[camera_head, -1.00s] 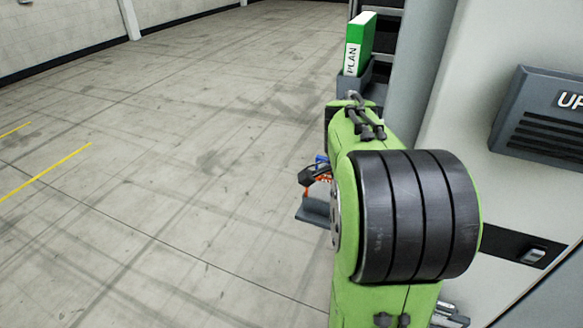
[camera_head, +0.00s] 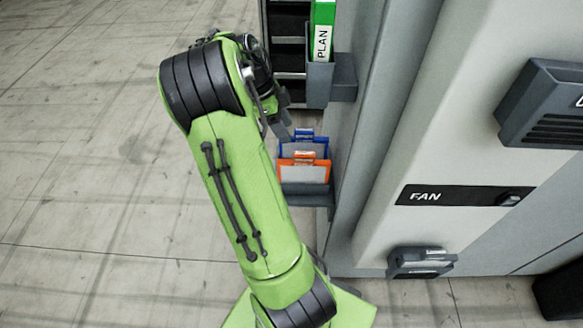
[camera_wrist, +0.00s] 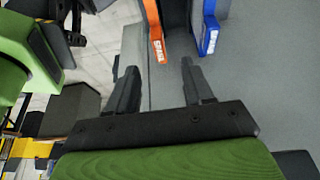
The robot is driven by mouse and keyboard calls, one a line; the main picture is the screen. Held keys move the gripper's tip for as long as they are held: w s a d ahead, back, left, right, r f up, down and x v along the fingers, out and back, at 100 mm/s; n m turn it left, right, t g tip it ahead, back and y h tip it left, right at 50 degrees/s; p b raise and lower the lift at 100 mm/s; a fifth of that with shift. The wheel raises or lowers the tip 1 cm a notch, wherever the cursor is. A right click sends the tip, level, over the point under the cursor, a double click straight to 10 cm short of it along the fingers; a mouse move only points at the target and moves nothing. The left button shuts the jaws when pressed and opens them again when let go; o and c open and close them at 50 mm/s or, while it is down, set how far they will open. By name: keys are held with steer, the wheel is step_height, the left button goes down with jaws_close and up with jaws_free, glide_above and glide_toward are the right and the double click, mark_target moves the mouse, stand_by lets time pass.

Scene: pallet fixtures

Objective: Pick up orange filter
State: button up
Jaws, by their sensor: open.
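The orange filter (camera_head: 304,172) is upright in a grey holder (camera_head: 306,197) on the side of the cabinet, with a blue filter (camera_head: 318,146) just behind it. In the wrist view, the orange filter (camera_wrist: 153,28) shows as an orange edge at the top, in line with the gap between my fingers. The blue filter (camera_wrist: 209,28) is to its right, beyond the right finger. My gripper (camera_wrist: 159,68) is open and empty, with its fingertips pointing toward the filters; I cannot tell the exact distance. In the head view my arm hides most of the gripper.
A green PLAN binder (camera_head: 322,30) stands in a grey holder (camera_head: 343,78) above the filters. The cabinet wall (camera_head: 362,130) is close on the right, with a FAN switch panel (camera_head: 465,196). Open floor (camera_head: 80,150) lies to the left.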

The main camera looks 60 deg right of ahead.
mark_target(307, 162)
steer(key=x, duration=0.5)
steer(key=b+x, duration=0.1)
steer(key=x, duration=0.4)
steer(key=b+x, duration=0.1)
steer(key=x, duration=0.4)
steer(key=shift+s+r, duration=0.15)
steer(key=shift+s, duration=0.2)
steer(key=shift+r, duration=0.1)
jaws_close()
